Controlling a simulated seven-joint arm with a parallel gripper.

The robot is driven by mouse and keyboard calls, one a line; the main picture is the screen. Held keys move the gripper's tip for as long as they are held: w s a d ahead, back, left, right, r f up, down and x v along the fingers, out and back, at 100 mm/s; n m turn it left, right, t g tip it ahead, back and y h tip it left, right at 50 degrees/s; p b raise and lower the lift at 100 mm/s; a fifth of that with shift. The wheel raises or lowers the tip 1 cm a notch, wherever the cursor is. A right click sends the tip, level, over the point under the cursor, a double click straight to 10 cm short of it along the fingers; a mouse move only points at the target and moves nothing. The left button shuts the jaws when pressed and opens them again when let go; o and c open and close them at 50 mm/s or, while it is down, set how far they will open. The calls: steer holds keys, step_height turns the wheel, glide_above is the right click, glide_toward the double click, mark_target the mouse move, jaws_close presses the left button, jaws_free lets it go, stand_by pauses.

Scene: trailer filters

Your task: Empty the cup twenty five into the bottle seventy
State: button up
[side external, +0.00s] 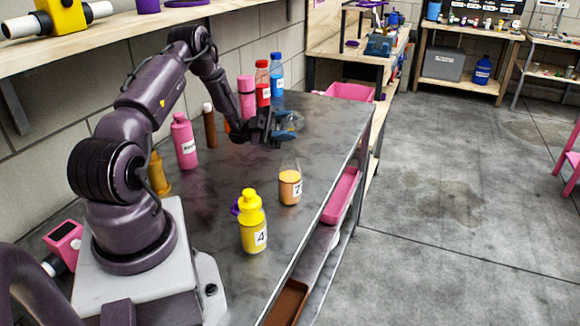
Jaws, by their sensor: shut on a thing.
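My gripper (284,130) is over the far half of the grey table, shut on a small blue-grey thing (293,121). The fingers partly cover it, and I cannot tell whether it is the cup twenty five. A clear container with orange contents (290,188) stands upright on the table, nearer the camera than my gripper and apart from it. Its label shows a 7; any further digit is unclear. A yellow bottle (252,222) with a label showing 4 stands in front of it. I cannot read a label 25 or a full 70 anywhere.
A pink bottle (184,142), a brown bottle (210,126), a red bottle (263,84) and a blue bottle (277,76) stand along the wall side. An amber bottle (159,174) is close to my arm. The table's right edge (335,185) is near the clear container.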

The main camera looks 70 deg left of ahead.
steer(key=shift+a+n+t+h, duration=0.1)
steer(key=shift+n+t+h, duration=0.2)
steer(key=shift+t, duration=0.1)
stand_by(0.9)
stand_by(0.9)
